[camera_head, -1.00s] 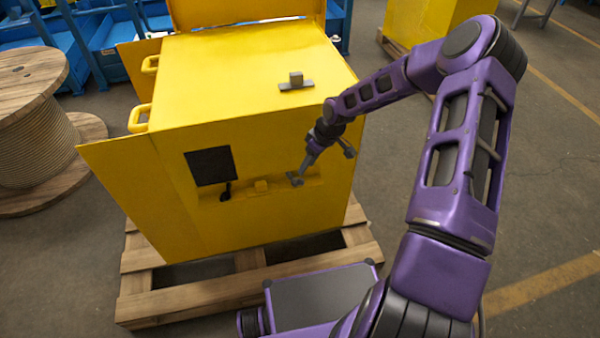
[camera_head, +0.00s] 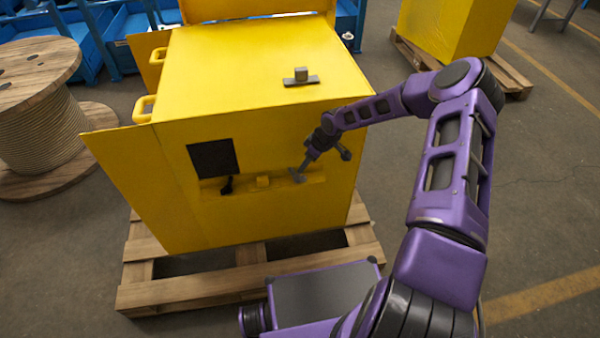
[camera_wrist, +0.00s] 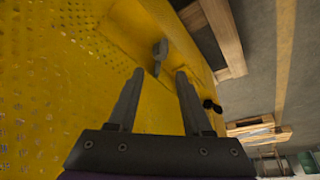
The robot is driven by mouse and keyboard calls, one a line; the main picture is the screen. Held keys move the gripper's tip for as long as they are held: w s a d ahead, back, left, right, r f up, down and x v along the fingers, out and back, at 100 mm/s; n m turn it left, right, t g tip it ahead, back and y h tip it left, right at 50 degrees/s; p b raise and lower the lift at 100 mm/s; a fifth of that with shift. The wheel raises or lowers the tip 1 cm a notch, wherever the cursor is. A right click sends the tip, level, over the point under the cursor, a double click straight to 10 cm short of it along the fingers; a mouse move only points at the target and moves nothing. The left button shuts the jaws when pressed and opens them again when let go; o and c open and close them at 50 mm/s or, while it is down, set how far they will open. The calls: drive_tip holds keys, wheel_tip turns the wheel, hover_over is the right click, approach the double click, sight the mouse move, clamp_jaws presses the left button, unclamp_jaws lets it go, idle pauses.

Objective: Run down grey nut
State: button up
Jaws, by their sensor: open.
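The grey nut (camera_wrist: 160,55) shows in the wrist view as a small grey piece on the yellow face, ahead of and between my fingertips. In the head view a small grey piece (camera_head: 297,176) sits at the right end of the recess in the yellow cabinet's front (camera_head: 270,220). My gripper (camera_head: 304,170) is close to it, reaching down from the upper right. In the wrist view my gripper (camera_wrist: 159,72) has its two fingers apart with nothing between them. Whether a fingertip touches the grey piece cannot be told.
A black panel (camera_head: 213,158), a black handle-like part (camera_head: 227,185) and a yellow block (camera_head: 263,181) are on the cabinet front. A grey bracket (camera_head: 300,77) lies on top. The cabinet stands on a wooden pallet (camera_head: 200,292). A cable spool (camera_head: 40,120) stands at the left.

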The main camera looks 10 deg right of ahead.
sight(297, 175)
drive_tip(key=x, duration=0.6)
drive_tip(key=shift+f, duration=0.25)
clamp_jaws()
